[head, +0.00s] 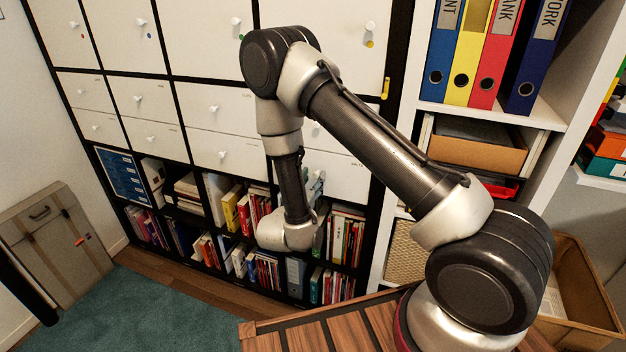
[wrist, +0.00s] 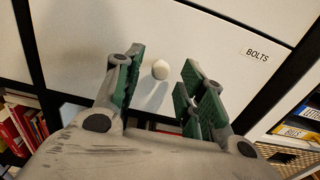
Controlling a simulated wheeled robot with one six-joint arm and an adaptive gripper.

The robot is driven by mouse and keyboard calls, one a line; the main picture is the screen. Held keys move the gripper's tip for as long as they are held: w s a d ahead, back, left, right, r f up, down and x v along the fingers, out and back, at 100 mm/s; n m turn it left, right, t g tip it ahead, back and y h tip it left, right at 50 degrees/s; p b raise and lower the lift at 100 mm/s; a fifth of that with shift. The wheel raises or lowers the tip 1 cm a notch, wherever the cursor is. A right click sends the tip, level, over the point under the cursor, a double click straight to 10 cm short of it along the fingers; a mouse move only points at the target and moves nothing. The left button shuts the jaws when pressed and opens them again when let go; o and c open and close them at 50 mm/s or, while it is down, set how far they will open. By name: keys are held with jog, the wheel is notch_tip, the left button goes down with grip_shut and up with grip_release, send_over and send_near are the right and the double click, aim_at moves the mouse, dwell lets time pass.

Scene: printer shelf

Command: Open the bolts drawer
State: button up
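The bolts drawer (wrist: 215,55) has a white front with a "BOLTS" label at its right in the wrist view. Its round white knob (wrist: 160,69) sits between the fingers of my gripper (wrist: 158,84) in the picture. The gripper is open, with green pads on both sides of the knob and a gap to each. I cannot tell how deep the knob is between the pads. The drawer looks closed.
Other white drawers and doors with knobs (head: 224,154) fill the unit. Books (head: 262,272) stand in open compartments below. A shelf with coloured binders (head: 490,60) stands at the right. A cardboard box (head: 590,300) is at the lower right. Green carpet (head: 150,315) is clear at the lower left.

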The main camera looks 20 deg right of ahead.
jog(key=shift+w+d, duration=0.3)
grip_shut()
